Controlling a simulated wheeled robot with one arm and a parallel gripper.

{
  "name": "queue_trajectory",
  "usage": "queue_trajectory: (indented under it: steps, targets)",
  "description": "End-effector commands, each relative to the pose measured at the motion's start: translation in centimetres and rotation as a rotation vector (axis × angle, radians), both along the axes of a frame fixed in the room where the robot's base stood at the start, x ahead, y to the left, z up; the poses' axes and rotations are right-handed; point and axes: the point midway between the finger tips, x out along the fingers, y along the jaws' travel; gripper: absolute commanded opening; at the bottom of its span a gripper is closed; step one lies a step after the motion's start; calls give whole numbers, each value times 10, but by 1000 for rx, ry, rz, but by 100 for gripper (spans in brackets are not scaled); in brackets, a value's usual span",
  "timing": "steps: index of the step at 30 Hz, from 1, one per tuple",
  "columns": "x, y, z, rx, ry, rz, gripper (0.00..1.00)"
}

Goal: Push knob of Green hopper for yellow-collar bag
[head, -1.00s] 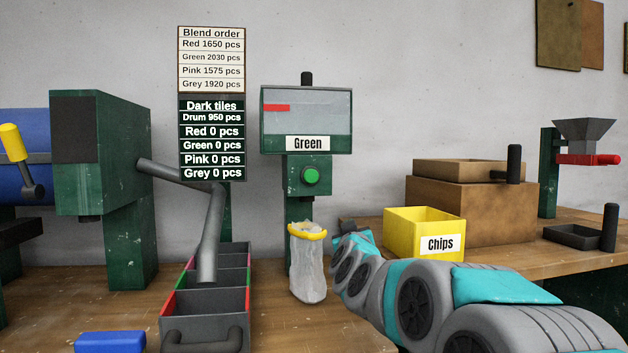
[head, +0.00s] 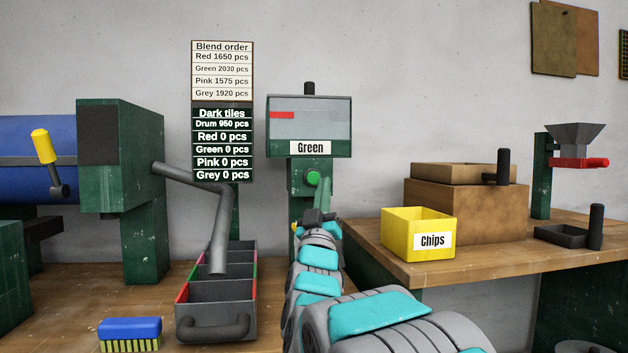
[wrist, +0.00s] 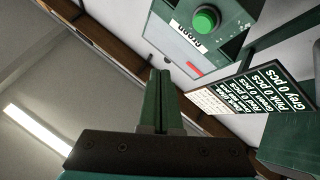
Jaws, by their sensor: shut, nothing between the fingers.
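The Green hopper (head: 344,114) stands at the back centre, with a "Green" label and a red bar near the left of its window. Its round green knob (head: 312,178) is on the post below the window; it also shows in the wrist view (wrist: 205,19). My gripper (head: 323,198) is just below the knob in the head view, its fingers together and empty. In the wrist view the fingers (wrist: 161,78) point upward, apart from the knob. The yellow-collar bag is almost wholly hidden behind my arm; only a bit of yellow (head: 294,229) shows.
A grey tray with coloured compartments (head: 216,318) stands left of my arm, under a grey spout (head: 219,245). A blue brush (head: 130,329) lies at front left. A yellow Chips bin (head: 391,236) stands on the right bench. The board reads Drum 950, the colours 0.

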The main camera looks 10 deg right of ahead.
Motion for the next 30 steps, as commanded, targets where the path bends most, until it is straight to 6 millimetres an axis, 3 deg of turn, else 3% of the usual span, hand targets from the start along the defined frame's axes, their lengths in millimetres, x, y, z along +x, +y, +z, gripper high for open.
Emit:
queue_trajectory:
  steps: [11, 30]
  targets:
    - [11, 0, 2, 1, -2, 0, 0]
    - [84, 0, 2, 0, -1, 0, 0]
